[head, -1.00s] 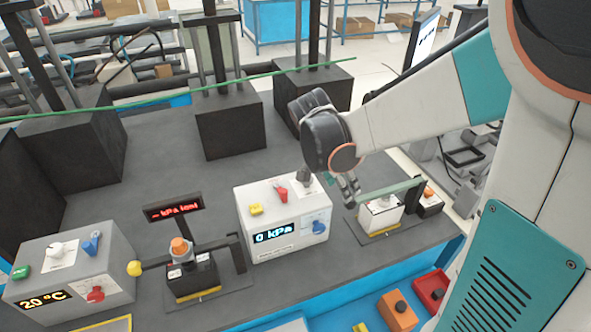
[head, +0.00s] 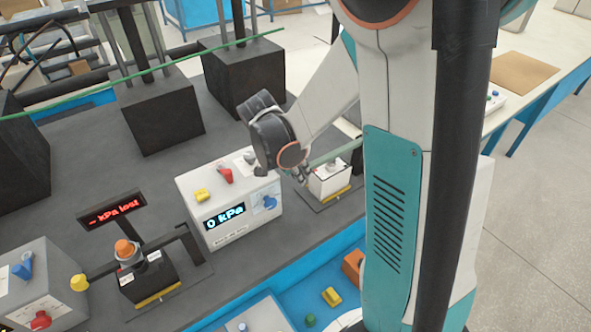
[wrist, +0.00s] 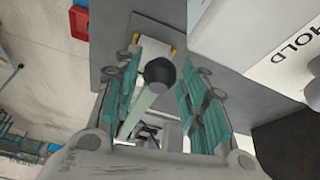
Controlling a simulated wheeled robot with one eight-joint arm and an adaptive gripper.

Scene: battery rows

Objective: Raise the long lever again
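A long pale green lever (head: 326,158) runs above a small white battery-like unit (head: 328,180) right of the pressure box. It looks close to level in the head view, partly hidden by my arm. In the wrist view the lever (wrist: 140,110) ends in a dark round knob (wrist: 160,72). My gripper (head: 302,175) is at the lever's left end. In the wrist view my gripper (wrist: 164,95) is open, with teal-padded fingers on both sides of the lever and knob. Gaps show on both sides; contact is not visible.
A white box (head: 230,205) reading 0 kPa stands close left of my gripper. Further left are a black lever with a yellow knob (head: 79,283) and a red display (head: 111,211) reading kPa lost. A blue tray of small parts (head: 330,297) lies in front.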

